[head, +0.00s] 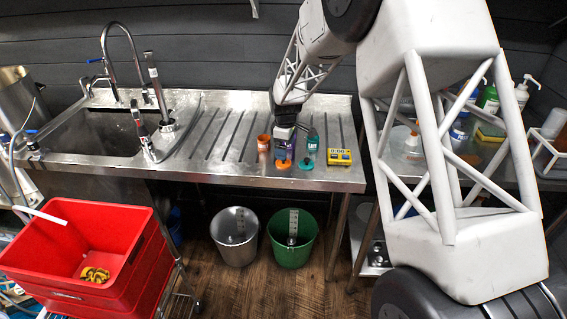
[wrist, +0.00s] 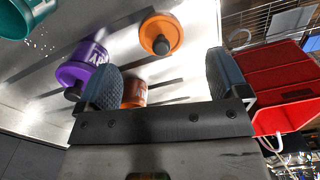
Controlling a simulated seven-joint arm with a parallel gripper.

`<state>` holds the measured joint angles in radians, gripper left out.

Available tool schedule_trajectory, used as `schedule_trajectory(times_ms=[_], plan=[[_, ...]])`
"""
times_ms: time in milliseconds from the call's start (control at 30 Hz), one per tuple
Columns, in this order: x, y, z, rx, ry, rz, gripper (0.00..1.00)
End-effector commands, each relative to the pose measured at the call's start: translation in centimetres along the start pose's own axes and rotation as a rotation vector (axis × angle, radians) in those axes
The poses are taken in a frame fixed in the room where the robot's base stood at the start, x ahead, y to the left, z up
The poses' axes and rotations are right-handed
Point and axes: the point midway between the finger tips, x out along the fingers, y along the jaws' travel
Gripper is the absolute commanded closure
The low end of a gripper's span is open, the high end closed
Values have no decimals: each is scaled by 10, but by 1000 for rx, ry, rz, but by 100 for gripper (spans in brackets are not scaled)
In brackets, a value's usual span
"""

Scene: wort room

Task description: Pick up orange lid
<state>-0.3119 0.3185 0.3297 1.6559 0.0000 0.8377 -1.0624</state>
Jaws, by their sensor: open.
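The orange lid (head: 284,164) lies on the steel drainboard near its front edge. In the wrist view an orange lid with a dark knob (wrist: 160,35) shows beyond and between my fingertips, apart from both. My gripper (wrist: 163,82) is open with nothing held. In the head view my gripper (head: 284,136) is above the drainboard, just behind the lid, and partly hides the purple container there. An orange container (wrist: 133,95) shows low between the fingers, partly hidden by the left finger.
A purple container (wrist: 82,66) is close by the left finger. A teal container (head: 312,143), a teal lid (head: 306,163) and a yellow timer (head: 339,157) are to the right. A red crate (head: 85,255) and two buckets, silver (head: 235,240) and green (head: 291,242), stand below.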

Motion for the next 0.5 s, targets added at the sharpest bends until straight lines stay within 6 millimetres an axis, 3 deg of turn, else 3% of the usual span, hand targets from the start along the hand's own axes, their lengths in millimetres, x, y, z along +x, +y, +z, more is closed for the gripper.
schedule_trajectory(times_ms=[500], plan=[[9, 0, 0, 0, 0, 0, 7]])
